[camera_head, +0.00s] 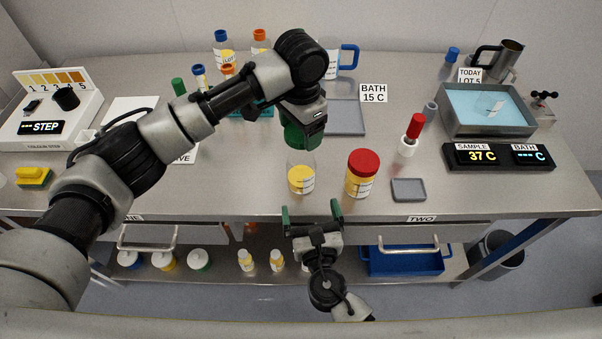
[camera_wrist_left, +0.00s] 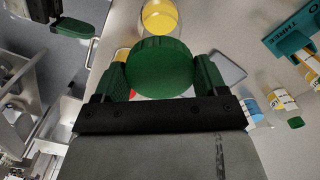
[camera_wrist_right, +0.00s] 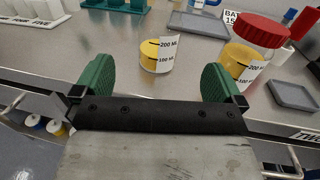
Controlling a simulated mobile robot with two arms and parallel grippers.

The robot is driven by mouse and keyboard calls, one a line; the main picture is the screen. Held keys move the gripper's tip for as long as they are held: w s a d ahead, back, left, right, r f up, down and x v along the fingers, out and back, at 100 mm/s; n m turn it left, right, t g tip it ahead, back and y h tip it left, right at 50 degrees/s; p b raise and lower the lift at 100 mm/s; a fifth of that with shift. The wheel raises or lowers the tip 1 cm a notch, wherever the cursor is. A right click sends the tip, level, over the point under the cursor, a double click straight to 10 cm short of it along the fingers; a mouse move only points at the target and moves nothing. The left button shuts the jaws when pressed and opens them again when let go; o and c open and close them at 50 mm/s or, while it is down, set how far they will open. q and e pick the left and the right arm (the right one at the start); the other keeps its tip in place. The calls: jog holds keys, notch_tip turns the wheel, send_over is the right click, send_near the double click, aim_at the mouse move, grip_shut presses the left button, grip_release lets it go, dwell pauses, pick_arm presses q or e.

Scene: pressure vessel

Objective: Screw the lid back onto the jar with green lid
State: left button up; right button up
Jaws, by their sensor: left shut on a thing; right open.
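The clear open jar (camera_head: 301,178) with yellow contents stands on the bench near its front edge. It also shows in the right wrist view (camera_wrist_right: 157,57) and beyond the lid in the left wrist view (camera_wrist_left: 160,17). My left gripper (camera_head: 301,128) is shut on the green lid (camera_wrist_left: 158,68), holding it by its sides above the jar. The lid is apart from the jar in the left wrist view; the exact gap is unclear. My right gripper (camera_head: 311,212) is open and empty, in front of the jar at the bench edge, its fingers pointing towards it.
A red-lidded jar (camera_head: 362,174) stands close to the right of the open jar. A small grey tray (camera_head: 409,190) lies further right, with a red-topped bottle (camera_head: 411,134) behind. A water bath (camera_head: 489,108) and a display (camera_head: 499,157) are at the right.

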aim_at(302, 168)
jog(key=w, duration=0.4)
jog(key=w+a, duration=0.1)
jog(key=w, duration=0.3)
jog(key=w+a, duration=0.1)
jog(key=w, duration=0.2)
jog(key=shift+w, duration=0.4)
jog(key=shift+c, duration=0.2)
jog(key=c, duration=1.2)
pick_arm(q)
jog(key=shift+f, duration=2.5)
pick_arm(e)
jog(key=shift+c, duration=0.2)
pick_arm(q)
jog(key=shift+f, duration=0.1)
jog(key=shift+f, duration=0.75)
jog(key=shift+f, duration=0.6)
